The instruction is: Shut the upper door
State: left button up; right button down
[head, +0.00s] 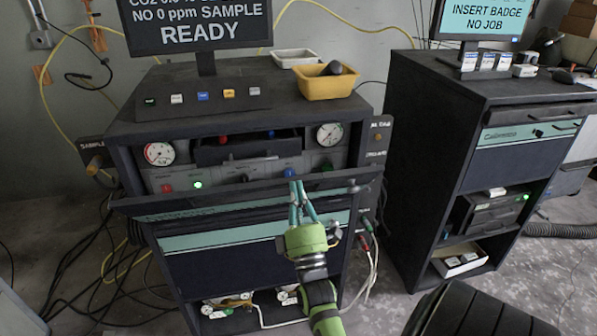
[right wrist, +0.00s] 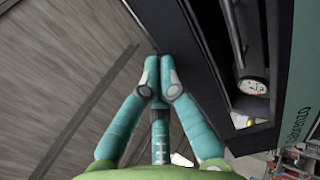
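The upper door (head: 150,206) of the left cabinet (head: 122,150) is a wide dark flap. It stands open, jutting out below the gauge bay, with its long front edge toward me. My right gripper (head: 297,187) is at this edge, right of its middle. In the right wrist view, its teal fingertips (right wrist: 160,72) are together with nothing seen between them, close beside a dark panel edge. I cannot tell whether they touch it. My left gripper is not in view.
Inside the bay are two gauges (head: 159,153) and a dark drawer (head: 236,149). A yellow bin (head: 326,84) and a monitor (head: 196,24) stand on top. A second dark cabinet (head: 425,150) stands to the right. Loose cables (head: 75,262) lie on the floor at left.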

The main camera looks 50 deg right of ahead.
jog(key=w+d+r+p, duration=0.1)
jog(key=w+d+r+g+y+p, duration=0.1)
jog(key=w+r+p, duration=0.1)
jog(key=w+d+r+g+p, duration=0.1)
jog(key=p, duration=0.1)
jog(key=shift+w+r, duration=0.2)
jog(key=shift+r, duration=0.15)
pick_arm(q)
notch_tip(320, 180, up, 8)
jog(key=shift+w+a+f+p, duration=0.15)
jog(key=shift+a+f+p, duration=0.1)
jog(key=shift+p, duration=0.1)
pick_arm(e)
jog(key=shift+y, duration=0.3)
jog(key=shift+d+f+x, duration=0.1)
jog(key=shift+f+x, duration=0.1)
jog(key=shift+x, duration=0.95)
jog(key=shift+d+f+x, duration=0.1)
jog(key=shift+f+x, duration=0.1)
jog(key=shift+x, duration=1)
jog(key=shift+f+x, duration=0.2)
jog(key=shift+x, duration=0.95)
jog(key=shift+w, duration=0.15)
